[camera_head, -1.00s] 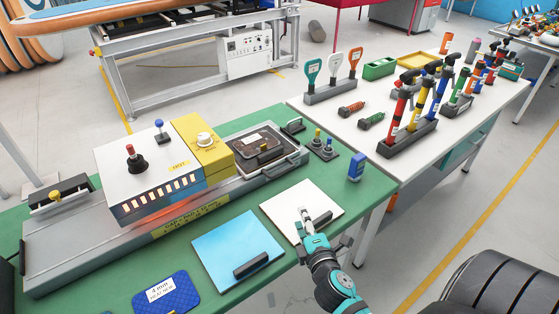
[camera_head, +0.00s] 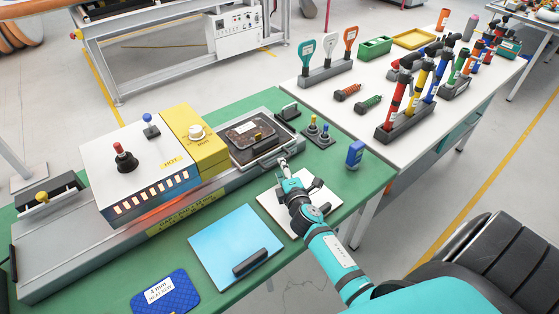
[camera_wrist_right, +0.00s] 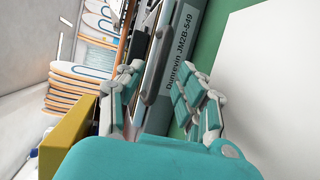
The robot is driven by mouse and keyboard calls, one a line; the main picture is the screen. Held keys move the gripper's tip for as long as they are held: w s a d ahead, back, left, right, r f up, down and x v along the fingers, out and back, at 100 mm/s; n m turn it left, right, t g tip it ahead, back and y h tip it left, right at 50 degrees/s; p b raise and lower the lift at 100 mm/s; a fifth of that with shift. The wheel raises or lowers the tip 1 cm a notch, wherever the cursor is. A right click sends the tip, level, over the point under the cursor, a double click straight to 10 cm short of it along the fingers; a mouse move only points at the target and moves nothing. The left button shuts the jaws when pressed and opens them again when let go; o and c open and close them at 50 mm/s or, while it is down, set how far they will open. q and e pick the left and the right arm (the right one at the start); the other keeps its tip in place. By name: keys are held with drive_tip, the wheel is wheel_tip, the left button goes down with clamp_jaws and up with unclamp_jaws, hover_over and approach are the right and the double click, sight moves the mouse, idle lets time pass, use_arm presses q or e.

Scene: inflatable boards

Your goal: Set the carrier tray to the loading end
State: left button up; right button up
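The carrier tray (camera_head: 234,154) is a grey-rimmed tray at the right end of the long grey oven track, with a dark brown slab (camera_head: 250,134) lying in it. A handle bar (camera_head: 282,149) is on the tray's right side. My right gripper (camera_head: 284,163) is just in front of that handle, past the white pad. In the right wrist view, its two fingers (camera_wrist_right: 160,90) are spread apart with a dark bar (camera_wrist_right: 153,72) between them. I cannot tell whether they touch it. My left gripper is out of view.
The white heater box (camera_head: 140,165) with a glowing vent and yellow end (camera_head: 195,142) stands over the track, left of the tray. A blue pad (camera_head: 232,243), white pad (camera_head: 270,203) and small knob box (camera_head: 318,133) are nearby. A tool table (camera_head: 365,120) stands at right.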

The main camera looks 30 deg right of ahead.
drive_tip(key=x, duration=0.3)
drive_tip(key=shift+w+d, duration=0.15)
drive_tip(key=shift+w, duration=0.2)
drive_tip(key=shift+w+d+f, duration=0.1)
drive_tip(key=shift+w+f, duration=0.05)
drive_tip(key=shift+w, duration=0.25)
drive_tip(key=c, duration=0.7)
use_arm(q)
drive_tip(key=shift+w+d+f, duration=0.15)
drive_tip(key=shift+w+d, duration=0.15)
use_arm(e)
clamp_jaws()
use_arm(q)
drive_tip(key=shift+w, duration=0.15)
